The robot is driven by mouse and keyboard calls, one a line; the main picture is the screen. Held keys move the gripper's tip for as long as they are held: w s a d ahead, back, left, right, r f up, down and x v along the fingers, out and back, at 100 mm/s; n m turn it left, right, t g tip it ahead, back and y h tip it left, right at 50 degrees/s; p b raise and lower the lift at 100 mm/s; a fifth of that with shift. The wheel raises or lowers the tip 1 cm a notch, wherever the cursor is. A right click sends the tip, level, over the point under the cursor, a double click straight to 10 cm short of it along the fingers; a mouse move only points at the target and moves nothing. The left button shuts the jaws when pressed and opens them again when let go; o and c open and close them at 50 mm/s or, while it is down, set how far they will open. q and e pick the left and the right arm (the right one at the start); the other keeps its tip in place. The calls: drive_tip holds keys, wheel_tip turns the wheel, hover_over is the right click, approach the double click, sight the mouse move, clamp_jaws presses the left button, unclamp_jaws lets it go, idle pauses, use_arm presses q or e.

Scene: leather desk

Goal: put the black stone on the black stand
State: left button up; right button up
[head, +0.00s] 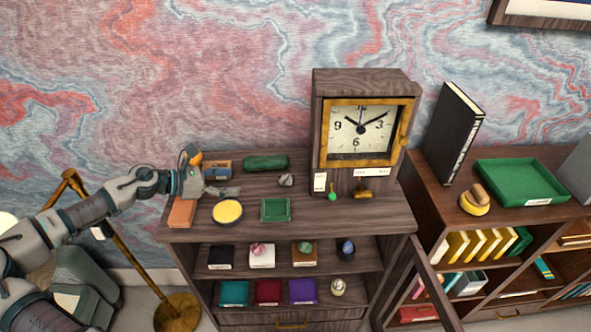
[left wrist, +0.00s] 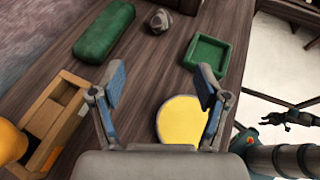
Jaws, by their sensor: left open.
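A small dark grey faceted stone (head: 286,180) lies on the desk top, left of the clock; it also shows at the top of the left wrist view (left wrist: 160,20). It is the likeliest black stone. The black stand (head: 221,257) is a low dark block at the left of the shelf below, with nothing visible on it. My left gripper (head: 236,190) is over the desk top, left of the stone. In the left wrist view its fingers (left wrist: 160,80) are spread apart with nothing between them. My right gripper is not seen.
A clock (head: 360,130) stands right. On the shelf, a white stand (head: 262,257) holds a pink stone; a dark blue stone (head: 347,248) sits farther right.

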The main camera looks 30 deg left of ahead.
sight(279, 180)
use_arm(q)
drive_tip(key=shift+w+d+f+p, duration=0.15)
drive_tip(key=shift+w+d+p, duration=0.35)
drive_tip(key=shift+w, duration=0.25)
drive_tip(key=p+x, duration=0.2)
drive_tip(key=x, duration=0.2)
drive_tip(key=shift+w+d+f+p, duration=0.15)
drive_tip(key=shift+w+p, duration=0.1)
drive_tip(key=shift+p, duration=0.1)
drive_tip(key=p+x, duration=0.3)
drive_tip(key=x, duration=0.1)
drive_tip(key=shift+d, duration=0.1)
drive_tip(key=shift+w+d+f, duration=0.25)
drive_tip(key=shift+w+d, duration=0.1)
drive_tip(key=shift+w, duration=0.1)
drive_tip(key=p+x, duration=0.2)
drive_tip(key=x, duration=0.2)
drive_tip(key=shift+w+d+p, duration=0.15)
drive_tip(key=shift+p, duration=0.2)
drive_tip(key=shift+w+d+f, duration=0.15)
drive_tip(key=shift+w+f, duration=0.15)
drive_tip(key=shift+f, duration=0.05)
drive_tip(key=c, duration=1.4)
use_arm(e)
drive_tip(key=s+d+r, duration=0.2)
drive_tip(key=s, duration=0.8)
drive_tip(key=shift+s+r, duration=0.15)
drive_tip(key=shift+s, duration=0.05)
use_arm(q)
drive_tip(key=shift+r, duration=0.15)
